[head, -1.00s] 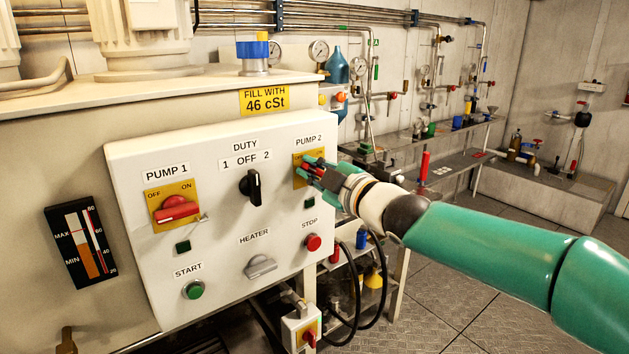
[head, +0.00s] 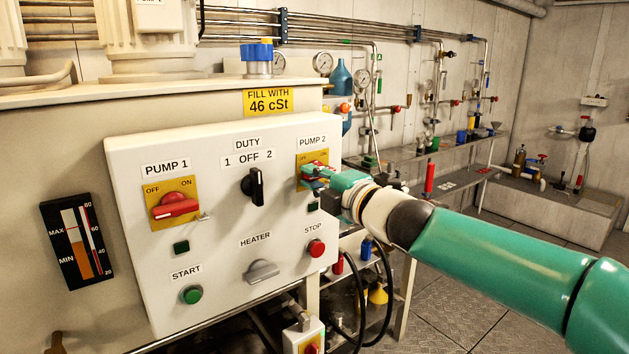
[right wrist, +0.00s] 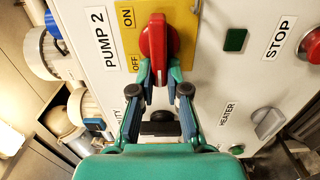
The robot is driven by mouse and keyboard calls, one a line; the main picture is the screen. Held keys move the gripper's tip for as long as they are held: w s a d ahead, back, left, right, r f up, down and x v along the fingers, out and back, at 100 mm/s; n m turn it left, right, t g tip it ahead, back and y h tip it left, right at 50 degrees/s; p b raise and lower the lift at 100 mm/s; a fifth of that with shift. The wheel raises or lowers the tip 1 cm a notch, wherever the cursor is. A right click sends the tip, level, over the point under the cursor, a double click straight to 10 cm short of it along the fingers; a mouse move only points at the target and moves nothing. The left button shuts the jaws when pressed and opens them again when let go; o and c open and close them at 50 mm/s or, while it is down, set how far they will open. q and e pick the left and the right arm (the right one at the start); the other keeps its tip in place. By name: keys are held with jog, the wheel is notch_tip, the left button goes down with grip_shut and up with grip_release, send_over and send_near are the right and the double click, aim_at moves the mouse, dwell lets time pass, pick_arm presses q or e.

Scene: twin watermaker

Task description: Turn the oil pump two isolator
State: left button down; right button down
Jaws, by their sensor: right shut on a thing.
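The pump two isolator is a red handle (right wrist: 155,45) on a yellow plate (right wrist: 186,22) marked ON and OFF, under the PUMP 2 label. In the right wrist view the handle lies along the picture's vertical, which is across the panel. In the head view its yellow plate (head: 303,158) is at the panel's upper right, and my gripper partly covers the handle. My right gripper (right wrist: 160,80) is shut on the near end of the red handle; it also shows in the head view (head: 314,176). My left gripper is in neither view.
The white panel (head: 218,212) also carries the PUMP 1 isolator (head: 174,206), DUTY knob (head: 257,187), HEATER knob (head: 262,271), green START button (head: 192,295) and red STOP button (head: 316,248). STOP is close below my right gripper. Open floor lies to the right.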

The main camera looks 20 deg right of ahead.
jog(key=shift+a+f, duration=0.15)
jog(key=shift+f, duration=0.25)
jog(key=c, duration=1.2)
grip_release()
jog(key=shift+c, duration=0.2)
jog(key=shift+o, duration=0.4)
jog(key=shift+r, duration=0.2)
jog(key=v, duration=1.2)
